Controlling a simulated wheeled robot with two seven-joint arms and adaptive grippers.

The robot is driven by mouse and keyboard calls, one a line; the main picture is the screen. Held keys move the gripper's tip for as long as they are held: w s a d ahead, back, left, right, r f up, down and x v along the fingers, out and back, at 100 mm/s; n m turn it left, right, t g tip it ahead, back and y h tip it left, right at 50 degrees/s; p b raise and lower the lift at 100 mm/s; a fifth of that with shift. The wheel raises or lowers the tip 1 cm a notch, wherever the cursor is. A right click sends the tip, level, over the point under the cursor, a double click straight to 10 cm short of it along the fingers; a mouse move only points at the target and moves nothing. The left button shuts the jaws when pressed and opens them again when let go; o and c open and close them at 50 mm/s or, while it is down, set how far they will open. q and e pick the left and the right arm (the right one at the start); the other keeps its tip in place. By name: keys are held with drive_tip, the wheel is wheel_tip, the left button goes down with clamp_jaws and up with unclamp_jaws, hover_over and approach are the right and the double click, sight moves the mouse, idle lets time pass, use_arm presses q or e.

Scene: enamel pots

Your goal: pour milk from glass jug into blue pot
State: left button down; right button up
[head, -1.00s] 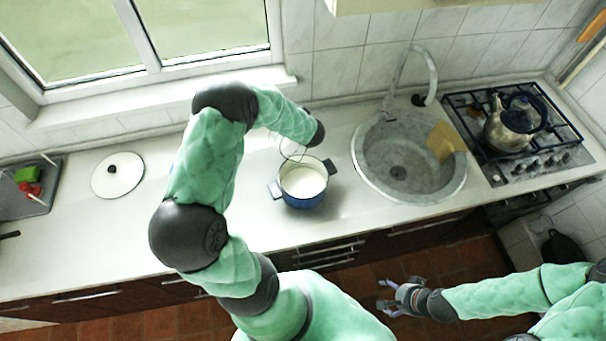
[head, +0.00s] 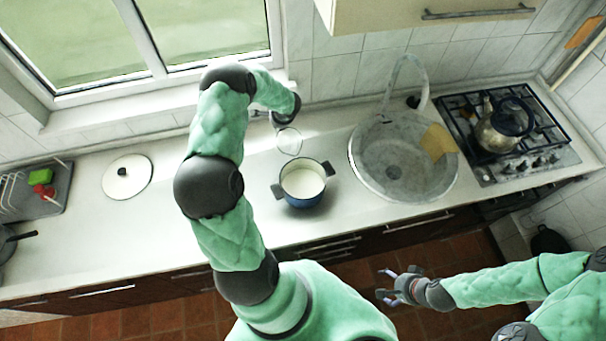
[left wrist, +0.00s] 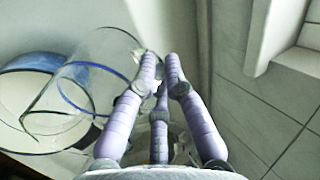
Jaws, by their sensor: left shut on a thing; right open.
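The blue pot (head: 302,199) stands on the counter with white milk inside, two dark handles at its sides. It also shows in the left wrist view (left wrist: 30,62), behind the glass. The clear glass jug (head: 289,141) is just behind the pot in the head view, and it looks empty; I cannot tell whether it touches the counter. In the left wrist view the jug (left wrist: 88,85) is beside the lavender fingers of my left gripper (left wrist: 160,68), which is shut on it. My right gripper (head: 396,285) is open and empty, in front of the counter.
A white lid (head: 127,177) lies on the counter at left. A rack (head: 50,205) with green and red items is at far left. The sink (head: 403,160) is right of the pot, then a stove (head: 500,130) with a kettle (head: 503,128). The window wall is close behind the jug.

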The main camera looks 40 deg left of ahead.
sight(283, 138)
use_arm(q)
drive_tip(key=w+a+f+g+h+b, duration=0.1)
drive_tip(key=a+f+h, duration=0.1)
drive_tip(key=f, duration=0.4)
drive_tip(key=w+a+f+g+h+b, duration=0.1)
drive_tip(key=a+f+h, duration=0.1)
drive_tip(key=f, duration=0.3)
drive_tip(key=shift+a+f+h, duration=0.35)
drive_tip(key=shift+f+h, duration=0.05)
drive_tip(key=shift+h, duration=0.2)
idle(0.8)
idle(0.3)
